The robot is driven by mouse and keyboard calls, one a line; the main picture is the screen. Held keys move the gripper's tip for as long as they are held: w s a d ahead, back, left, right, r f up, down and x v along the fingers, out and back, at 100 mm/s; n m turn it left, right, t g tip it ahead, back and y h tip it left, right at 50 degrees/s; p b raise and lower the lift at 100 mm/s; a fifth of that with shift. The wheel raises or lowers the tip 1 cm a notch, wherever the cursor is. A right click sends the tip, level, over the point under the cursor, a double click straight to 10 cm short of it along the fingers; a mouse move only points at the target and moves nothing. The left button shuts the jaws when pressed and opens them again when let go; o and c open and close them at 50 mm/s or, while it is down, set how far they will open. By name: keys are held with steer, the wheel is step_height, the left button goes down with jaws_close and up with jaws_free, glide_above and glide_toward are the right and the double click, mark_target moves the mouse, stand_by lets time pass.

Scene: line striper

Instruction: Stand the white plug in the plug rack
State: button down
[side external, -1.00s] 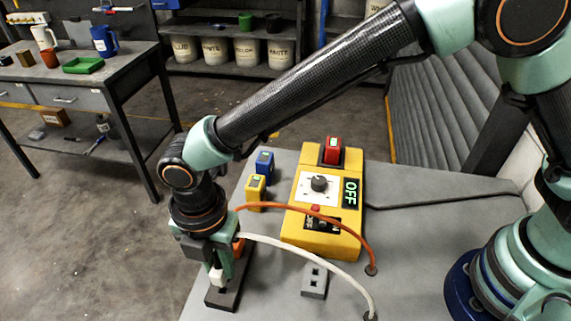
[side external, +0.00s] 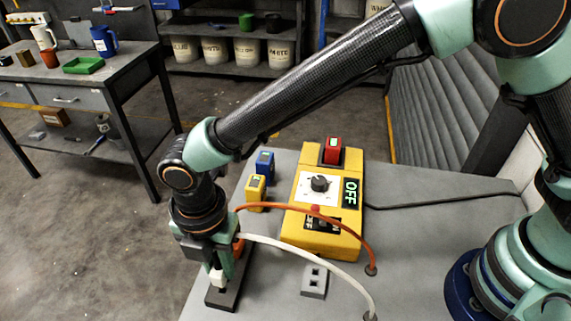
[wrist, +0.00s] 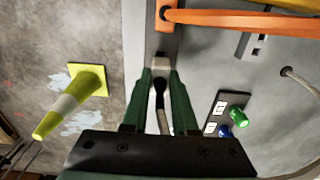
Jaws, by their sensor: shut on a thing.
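My gripper (side external: 217,271) is shut on the white plug (side external: 219,279), at the near end of the dark plug rack (side external: 241,272). The plug's white cable (side external: 300,250) arches to the right down to the bench. In the wrist view the pale plug (wrist: 160,63) shows between the fingertips of my gripper (wrist: 162,75). The plug is at the rack, but I cannot tell how deep it sits. An orange plug (side external: 239,246) stands farther back in the rack, partly hidden by my gripper; it shows at the top of the wrist view (wrist: 165,12).
A yellow control box (side external: 325,235) marked OFF stands to the right. Blue (side external: 264,162) and yellow (side external: 255,188) blocks stand behind the rack. A grey socket block (side external: 315,281) sits right of the rack. An orange cable (side external: 310,212) arches over the box. The bench's left edge is close.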

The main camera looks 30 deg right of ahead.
steer(key=shift+f, duration=1.35)
stand_by(0.9)
steer(key=shift+c, duration=1.5)
jaws_free()
steer(key=shift+r, duration=3.5)
